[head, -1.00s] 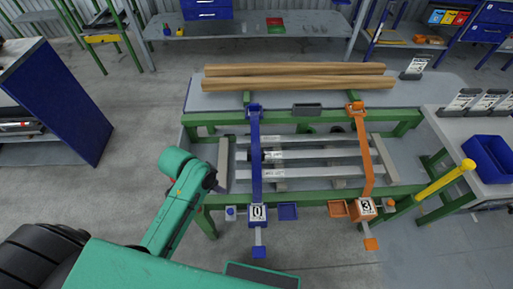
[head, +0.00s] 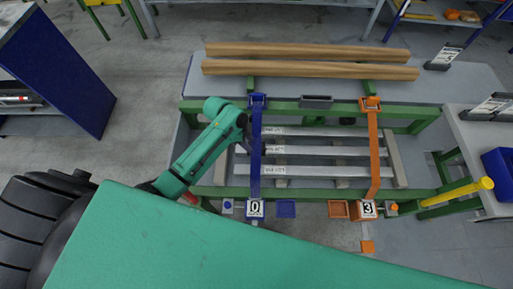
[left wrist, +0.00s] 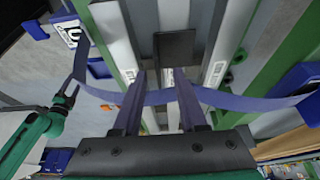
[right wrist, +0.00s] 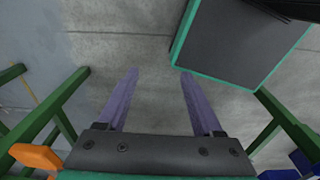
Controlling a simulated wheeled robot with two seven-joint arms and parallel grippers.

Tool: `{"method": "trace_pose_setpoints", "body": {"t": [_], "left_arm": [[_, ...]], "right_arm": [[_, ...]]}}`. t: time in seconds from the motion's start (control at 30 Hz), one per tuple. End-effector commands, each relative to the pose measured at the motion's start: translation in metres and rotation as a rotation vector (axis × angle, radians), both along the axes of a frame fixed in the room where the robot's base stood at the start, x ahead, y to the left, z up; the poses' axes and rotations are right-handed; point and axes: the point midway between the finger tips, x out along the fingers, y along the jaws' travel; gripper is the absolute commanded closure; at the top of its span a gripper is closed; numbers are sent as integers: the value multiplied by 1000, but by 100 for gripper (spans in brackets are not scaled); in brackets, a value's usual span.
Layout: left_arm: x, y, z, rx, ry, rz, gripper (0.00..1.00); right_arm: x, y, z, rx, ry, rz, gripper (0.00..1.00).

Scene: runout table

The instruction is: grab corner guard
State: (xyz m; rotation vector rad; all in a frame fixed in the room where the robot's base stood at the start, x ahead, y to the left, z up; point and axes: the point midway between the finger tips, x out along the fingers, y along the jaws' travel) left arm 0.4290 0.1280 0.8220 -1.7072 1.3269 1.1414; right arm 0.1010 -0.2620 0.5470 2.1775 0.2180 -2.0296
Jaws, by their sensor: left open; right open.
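A dark, square-faced piece (left wrist: 176,48), which looks like the corner guard, sits by the metal bars just beyond my left fingertips in the left wrist view. In the head view my left gripper (head: 249,146) is over the bars beside the blue strap (head: 256,160), and my arm hides that piece. My left gripper is open in the left wrist view (left wrist: 160,78), with the blue strap (left wrist: 235,98) crossing by its fingers; whether they touch is unclear. My right gripper (right wrist: 159,74) is open and empty above the floor.
An orange strap (head: 374,150) crosses the bars (head: 325,152) farther right. A blue cabinet (head: 50,70) is at the left.

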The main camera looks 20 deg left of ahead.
Motion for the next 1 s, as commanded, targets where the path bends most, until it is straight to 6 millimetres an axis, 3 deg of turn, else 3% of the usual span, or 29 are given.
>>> {"method": "trace_pose_setpoints", "body": {"t": [0.1,0.2,0.43,0.47,0.57,1.0], "left_arm": [[-1,-12,-17,-2,5,1,59],[0,-18,-36,-1,3,0,59],[1,-20,-41,1,0,0,59],[1,-19,-41,1,0,0,63],[1,-19,-41,1,0,0,100],[2,-19,-37,-1,-2,1,100]], "right_arm": [[11,0,11,1,-18,0,32],[18,1,9,2,-30,0,32],[16,1,9,3,-27,1,32],[16,1,9,3,-26,1,32],[14,1,8,3,-24,1,32],[12,3,8,5,-20,1,32]]}}
